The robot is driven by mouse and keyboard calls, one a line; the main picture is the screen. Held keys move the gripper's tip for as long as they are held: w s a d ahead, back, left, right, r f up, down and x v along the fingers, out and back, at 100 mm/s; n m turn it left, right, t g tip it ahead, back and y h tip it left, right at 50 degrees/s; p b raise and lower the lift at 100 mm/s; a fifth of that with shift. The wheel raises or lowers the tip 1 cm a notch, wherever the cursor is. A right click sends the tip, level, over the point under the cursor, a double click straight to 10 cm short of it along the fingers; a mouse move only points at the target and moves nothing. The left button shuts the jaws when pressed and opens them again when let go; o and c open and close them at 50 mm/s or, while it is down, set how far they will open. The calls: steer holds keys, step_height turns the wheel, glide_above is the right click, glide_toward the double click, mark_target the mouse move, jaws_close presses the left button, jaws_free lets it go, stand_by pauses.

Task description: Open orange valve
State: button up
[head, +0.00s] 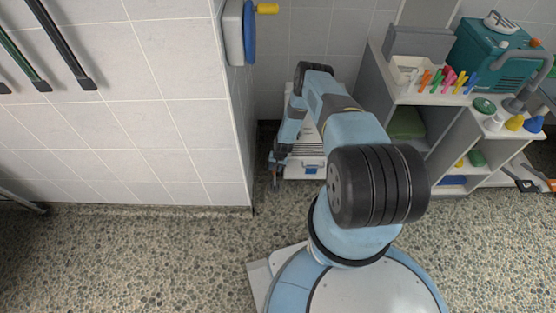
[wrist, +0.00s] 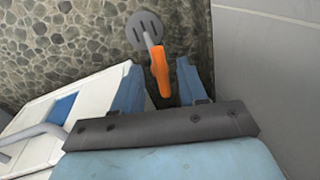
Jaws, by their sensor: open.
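The orange valve shows in the wrist view as an orange lever (wrist: 159,68) on a round grey disc (wrist: 145,27) above stony floor. Its lever reaches down between the two blue fingers of my gripper (wrist: 157,72). My gripper is open, with a finger on either side of the lever. I cannot tell whether either finger touches it. In the head view my gripper (head: 276,172) hangs low past the wall corner, partly behind my arm. I cannot make out the valve in that view.
A tiled wall corner (head: 238,130) stands left of my arm. A white unit with a blue panel (head: 311,171) is close beside my gripper; it also shows in the wrist view (wrist: 40,110). Grey shelves (head: 440,120) stand right. The pebbled floor (head: 130,260) at front left is clear.

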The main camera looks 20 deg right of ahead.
step_height(320, 180, up, 12)
steer(key=s+d, duration=0.1)
steer(key=d, duration=0.1)
stand_by(0.4)
steer(key=shift+d, duration=0.1)
